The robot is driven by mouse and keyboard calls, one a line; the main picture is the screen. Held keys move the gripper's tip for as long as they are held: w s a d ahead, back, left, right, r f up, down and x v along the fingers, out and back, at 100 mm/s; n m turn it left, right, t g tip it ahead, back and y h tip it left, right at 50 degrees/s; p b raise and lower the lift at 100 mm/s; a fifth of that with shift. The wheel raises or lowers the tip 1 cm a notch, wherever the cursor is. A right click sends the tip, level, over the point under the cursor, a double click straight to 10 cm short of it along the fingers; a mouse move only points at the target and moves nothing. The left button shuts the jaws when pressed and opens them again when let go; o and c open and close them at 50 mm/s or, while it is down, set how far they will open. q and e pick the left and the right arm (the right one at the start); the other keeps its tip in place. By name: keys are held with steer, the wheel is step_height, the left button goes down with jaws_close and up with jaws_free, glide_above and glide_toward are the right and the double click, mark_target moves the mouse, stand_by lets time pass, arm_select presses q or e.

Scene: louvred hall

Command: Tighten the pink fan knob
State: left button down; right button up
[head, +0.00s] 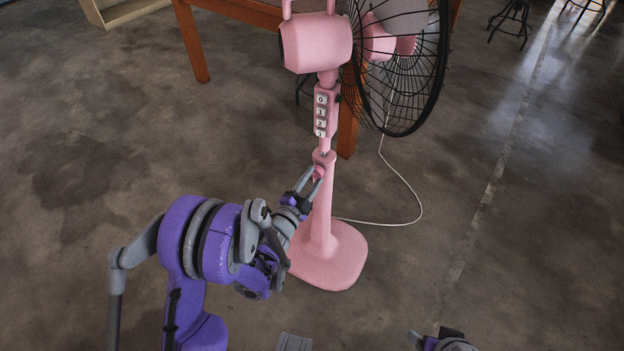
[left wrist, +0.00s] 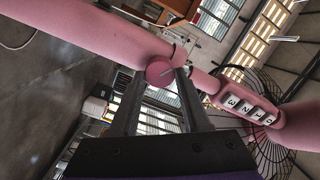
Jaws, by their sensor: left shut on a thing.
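The pink fan (head: 319,212) stands upright on its broad base, with a column of numbered buttons on its upper post. The pink fan knob (head: 319,172) sits on a collar partway up the post, below the buttons. My left gripper (head: 312,176) reaches it from the lower left and is shut on the knob. In the left wrist view the knob (left wrist: 160,71) shows as a round pink disc between the finger ends (left wrist: 158,76), beside the pink post (left wrist: 85,30). The fingers partly cover the knob.
A wooden table (head: 347,130) stands behind the fan. The fan's black wire cage (head: 425,100) juts out to the right above the base. A white cord (head: 416,205) curves over the floor to the right.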

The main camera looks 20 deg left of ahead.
arm_select(q)
steer(key=m, duration=1.1)
steer(key=shift+w+m, duration=0.1)
steer(key=shift+m, duration=0.4)
steer(key=shift+c, duration=1.8)
jaws_free()
steer(key=shift+f, duration=0.1)
